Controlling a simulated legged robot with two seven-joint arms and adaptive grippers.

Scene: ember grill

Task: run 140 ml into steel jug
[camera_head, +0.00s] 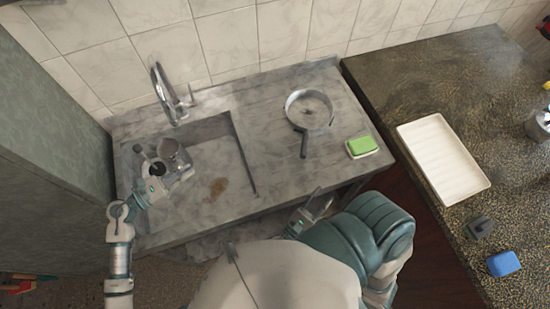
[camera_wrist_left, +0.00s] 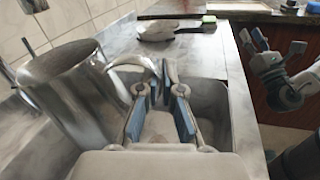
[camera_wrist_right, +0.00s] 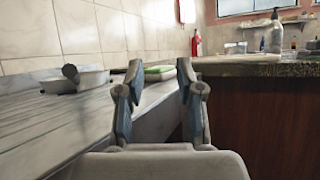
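The steel jug (camera_head: 175,156) is over the left part of the sink basin (camera_head: 232,178), just in front of the tap (camera_head: 168,95). In the left wrist view the jug (camera_wrist_left: 75,95) fills the left side, leaning in the picture, with its handle toward my fingers. My left gripper (camera_head: 158,168) is closed around the handle; its fingertips (camera_wrist_left: 166,75) are close together. The jug's inside and any water level are hidden. I see no clear water stream. My right gripper (camera_head: 312,207) is open and empty in front of the counter; its fingers (camera_wrist_right: 159,72) stand well apart.
A pan (camera_head: 310,108) and a green sponge (camera_head: 361,146) lie on the counter right of the basin. A brown stain (camera_head: 217,188) marks the basin floor. The right worktop holds a white tray (camera_head: 443,158), a grey item (camera_head: 480,228) and a blue sponge (camera_head: 503,263).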

